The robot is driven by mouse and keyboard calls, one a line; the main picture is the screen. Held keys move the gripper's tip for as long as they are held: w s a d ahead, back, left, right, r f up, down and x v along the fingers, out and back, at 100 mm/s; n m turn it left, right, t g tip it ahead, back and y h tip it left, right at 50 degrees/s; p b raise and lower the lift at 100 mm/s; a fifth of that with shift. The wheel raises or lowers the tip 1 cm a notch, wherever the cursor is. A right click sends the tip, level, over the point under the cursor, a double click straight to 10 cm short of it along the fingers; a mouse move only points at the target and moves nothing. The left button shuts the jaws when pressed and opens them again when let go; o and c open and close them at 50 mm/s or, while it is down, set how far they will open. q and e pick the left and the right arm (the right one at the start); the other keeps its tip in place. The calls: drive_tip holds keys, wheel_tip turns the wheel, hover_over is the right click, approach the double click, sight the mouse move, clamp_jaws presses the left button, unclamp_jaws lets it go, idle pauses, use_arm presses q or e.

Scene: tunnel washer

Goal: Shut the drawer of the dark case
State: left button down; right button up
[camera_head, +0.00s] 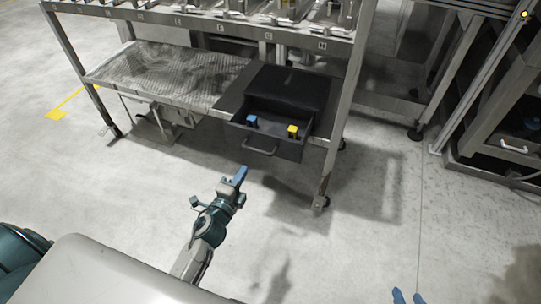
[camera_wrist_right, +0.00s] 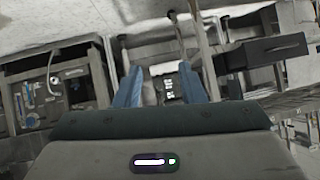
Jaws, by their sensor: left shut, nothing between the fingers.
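The dark case (camera_head: 290,88) sits on the lower shelf of a metal rack. Its drawer (camera_head: 290,147) is pulled out toward me, with a metal handle (camera_head: 260,149) on its front. A blue item (camera_head: 252,121) and a yellow item (camera_head: 292,130) are inside the drawer. My left gripper (camera_head: 240,173) is shut and empty, in front of the drawer's left part and apart from the handle. My right gripper (camera_head: 408,298) is open at the bottom edge, far from the case. Its spread blue fingers also show in the right wrist view (camera_wrist_right: 164,90), with nothing clearly between them.
The rack's lower shelf (camera_head: 170,75) carries a clear, crinkled sheet left of the case. Another metal frame (camera_head: 485,140) is at the right. The floor in front is clear.

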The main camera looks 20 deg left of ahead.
use_arm(q)
drive_tip(key=p, duration=0.2)
approach(264, 136)
drive_tip(key=w, duration=0.5)
drive_tip(key=shift+w+r, duration=0.15)
drive_tip(key=shift+w, duration=0.05)
drive_tip(key=shift+w+d, duration=0.1)
drive_tip(key=shift+w, duration=0.65)
use_arm(e)
drive_tip(key=shift+s+d+f+g, duration=0.15)
drive_tip(key=shift+s+g, duration=0.45)
drive_tip(key=shift+g, duration=0.3)
